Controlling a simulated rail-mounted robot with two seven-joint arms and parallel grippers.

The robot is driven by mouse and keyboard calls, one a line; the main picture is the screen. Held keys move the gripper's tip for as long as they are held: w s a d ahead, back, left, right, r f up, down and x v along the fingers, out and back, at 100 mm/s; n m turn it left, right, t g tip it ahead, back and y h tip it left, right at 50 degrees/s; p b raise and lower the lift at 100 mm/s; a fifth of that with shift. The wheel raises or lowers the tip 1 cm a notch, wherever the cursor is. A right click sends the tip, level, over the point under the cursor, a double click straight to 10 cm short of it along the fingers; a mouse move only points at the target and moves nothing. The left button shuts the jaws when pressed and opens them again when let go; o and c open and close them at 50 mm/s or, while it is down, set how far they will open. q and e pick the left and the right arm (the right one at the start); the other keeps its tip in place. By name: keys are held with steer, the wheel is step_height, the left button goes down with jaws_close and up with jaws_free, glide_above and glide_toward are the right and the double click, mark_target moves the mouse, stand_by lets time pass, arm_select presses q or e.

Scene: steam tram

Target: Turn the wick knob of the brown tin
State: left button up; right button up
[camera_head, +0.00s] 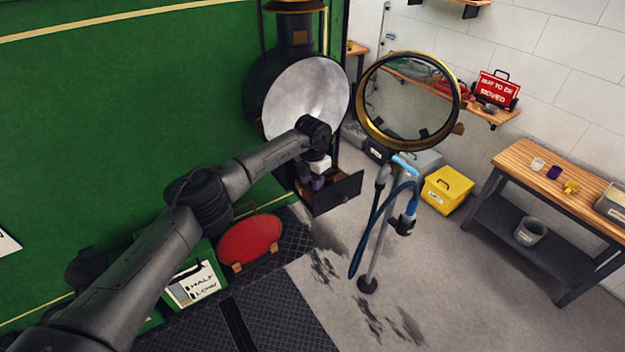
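My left arm reaches from the lower left to the big headlamp, whose pale reflector (305,95) faces the room. My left gripper (316,183) points down just below the reflector, at an open dark compartment (336,194) with a brownish inside. The fingers are small and dark, and I cannot tell whether they are open or touch anything. I cannot make out the brown tin or its wick knob for certain; the gripper and wrist cover much of that spot. My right gripper is not in view.
The lamp's brass-rimmed glass door (456,127) stands swung open to the right. A stand with a blue hose (412,187) rises from the floor. A yellow box (447,190) and a wooden workbench (519,159) are further right. A red disc (250,239) leans below my arm.

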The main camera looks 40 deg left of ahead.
arm_select(q)
step_height(320, 180, up, 14)
steer(key=b, duration=0.2)
steer(key=shift+f, duration=0.15)
steer(key=shift+w, duration=0.1)
stand_by(0.6)
